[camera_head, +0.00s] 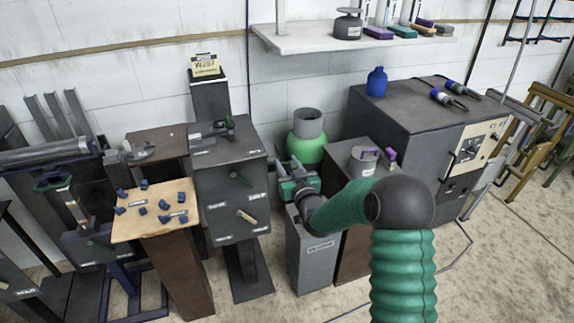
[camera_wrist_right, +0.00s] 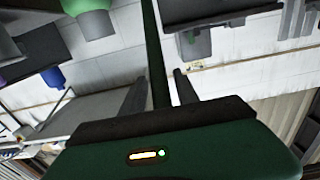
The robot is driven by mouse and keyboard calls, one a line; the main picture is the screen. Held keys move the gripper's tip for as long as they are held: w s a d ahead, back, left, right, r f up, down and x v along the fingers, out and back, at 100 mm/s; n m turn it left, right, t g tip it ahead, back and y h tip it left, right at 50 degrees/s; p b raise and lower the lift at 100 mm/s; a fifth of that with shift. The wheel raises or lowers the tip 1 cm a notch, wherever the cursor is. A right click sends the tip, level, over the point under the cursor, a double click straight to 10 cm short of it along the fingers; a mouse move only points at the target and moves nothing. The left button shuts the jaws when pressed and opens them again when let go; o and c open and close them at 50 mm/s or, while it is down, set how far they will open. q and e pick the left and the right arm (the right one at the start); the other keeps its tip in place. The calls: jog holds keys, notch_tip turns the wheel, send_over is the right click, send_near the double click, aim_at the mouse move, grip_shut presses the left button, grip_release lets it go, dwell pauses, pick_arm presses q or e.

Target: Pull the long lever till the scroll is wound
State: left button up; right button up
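My right gripper (camera_head: 290,182) is in front of the right side of a grey cabinet (camera_head: 215,205) in the head view. In the wrist view its two fingers (camera_wrist_right: 160,92) stand apart, with a dark green bar (camera_wrist_right: 155,50) running up between them. A gap shows beside the bar; I cannot tell whether it is the long lever. The cabinet front carries a short dark green handle (camera_head: 240,179) and a pale handle (camera_head: 246,217). I cannot make out the scroll for certain. My left gripper is not in view.
A small wooden-topped stand (camera_head: 155,222) with several blue pieces is left of the cabinet. A long grey cylinder (camera_head: 40,157) lies farther left. A green tank (camera_head: 306,150) stands behind my gripper, and a grey box (camera_head: 310,258) below it. A large dark cabinet (camera_head: 400,118) is right.

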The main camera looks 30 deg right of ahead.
grip_shut()
dwell(1.2)
